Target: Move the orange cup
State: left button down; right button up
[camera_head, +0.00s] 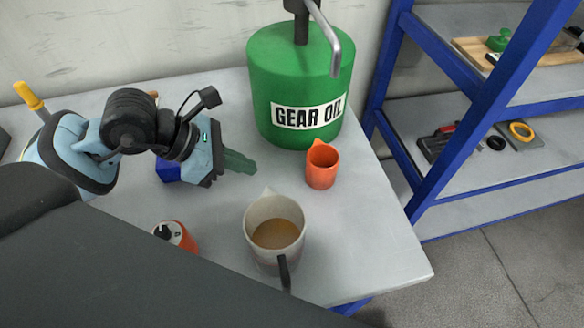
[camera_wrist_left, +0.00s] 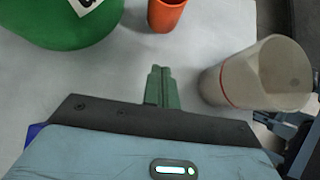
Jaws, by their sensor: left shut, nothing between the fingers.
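The orange cup (camera_head: 322,170) stands upright on the grey table, just in front of the green gear oil drum. Its lower part also shows at the top of the left wrist view (camera_wrist_left: 166,14). My left gripper (camera_head: 240,162) is shut and empty, its green fingers pointing at the space left of the cup, apart from it. The fingers also show in the left wrist view (camera_wrist_left: 160,86), with bare table between them and the cup. Light-blue and dark parts by the jug at the right of the left wrist view may be my right gripper (camera_wrist_left: 288,128); its jaws cannot be made out.
A beige measuring jug (camera_head: 262,258) with brown liquid stands in front of the cup. The gear oil drum (camera_head: 275,80) is behind it. An orange-red can (camera_head: 180,236) and a blue object (camera_head: 168,171) are at left. A blue-framed shelf (camera_head: 490,120) stands right, past the table edge.

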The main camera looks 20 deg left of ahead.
aim_at(336, 160)
pick_arm(q)
jog(key=x, duration=0.6)
jog(key=shift+w+d+f, duration=0.15)
jog(key=shift+d, duration=0.1)
jog(key=w+d, duration=0.1)
jog(key=d+p, duration=0.1)
jog(key=shift+w+d+f, duration=0.1)
jog(key=shift+w+d, duration=0.15)
jog(key=shift+w, duration=0.15)
jog(key=shift+w+d+f, duration=0.1)
jog(key=shift+w+d, duration=0.2)
jog(key=shift+d, duration=0.25)
pick_arm(e)
jog(key=shift+w+r, duration=0.4)
jog(key=shift+r, duration=0.4)
jog(key=shift+s, duration=0.2)
pick_arm(q)
jog(key=w+d, duration=0.3)
jog(key=d, duration=0.2)
jog(key=w+d, duration=0.2)
jog(key=d, duration=0.1)
jog(key=shift+w+d+p, duration=0.1)
jog(key=shift+w+p, duration=0.25)
jog(key=shift+p, duration=0.05)
pick_arm(e)
jog(key=shift+w+d+r, duration=0.1)
jog(key=shift+w+r, duration=0.15)
jog(key=shift+w, duration=0.1)
